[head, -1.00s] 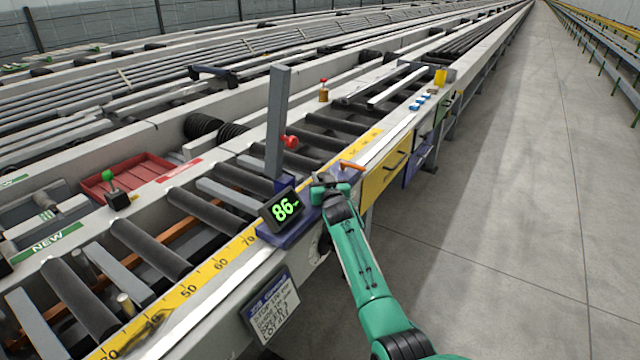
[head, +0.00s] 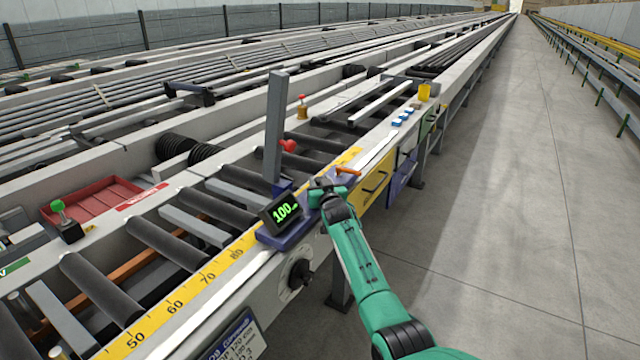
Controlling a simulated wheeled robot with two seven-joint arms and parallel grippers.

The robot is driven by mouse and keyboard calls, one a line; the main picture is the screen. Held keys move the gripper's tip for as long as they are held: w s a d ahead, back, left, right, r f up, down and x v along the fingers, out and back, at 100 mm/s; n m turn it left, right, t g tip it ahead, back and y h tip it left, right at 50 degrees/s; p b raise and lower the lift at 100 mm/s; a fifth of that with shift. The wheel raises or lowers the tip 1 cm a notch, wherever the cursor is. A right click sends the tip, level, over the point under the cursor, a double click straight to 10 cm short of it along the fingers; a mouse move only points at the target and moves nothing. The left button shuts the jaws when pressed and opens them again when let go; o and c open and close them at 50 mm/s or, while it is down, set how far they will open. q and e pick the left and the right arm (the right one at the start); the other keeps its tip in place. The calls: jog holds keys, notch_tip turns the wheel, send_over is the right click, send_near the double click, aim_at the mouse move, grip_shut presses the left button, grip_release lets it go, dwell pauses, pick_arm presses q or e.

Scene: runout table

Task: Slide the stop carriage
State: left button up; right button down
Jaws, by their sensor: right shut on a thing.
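The stop carriage (head: 276,236) is a blue block on the table's front rail, with a tall grey stop plate (head: 274,128) standing up from it. Its tilted display (head: 284,211) reads about 100 in green digits. A yellow scale (head: 190,290) runs along the rail, with 80 the last clear number before the carriage. My right gripper (head: 326,186), on a green arm, is at the carriage's right side and shut on a part of it, which the fingers largely hide. An orange lever (head: 347,171) sticks out just beyond the fingers. My left gripper is not in view.
Rollers (head: 160,251) lie behind the scale. A red-knobbed handle (head: 288,146) is beside the stop plate. A black knob (head: 301,272) projects from the front face. The right floor is clear.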

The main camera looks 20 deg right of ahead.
jog(key=c, duration=1)
grip_release()
jog(key=shift+s, duration=0.15)
jog(key=shift+s, duration=0.25)
jog(key=s, duration=0.5)
jog(key=shift+s+a+f+p, duration=0.1)
jog(key=shift+s+a+p, duration=0.2)
jog(key=shift+a+p, duration=0.1)
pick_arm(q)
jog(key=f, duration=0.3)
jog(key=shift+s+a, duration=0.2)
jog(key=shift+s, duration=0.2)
pick_arm(e)
jog(key=s, duration=0.7)
jog(key=shift+s+a, duration=0.2)
jog(key=shift+a, duration=0.2)
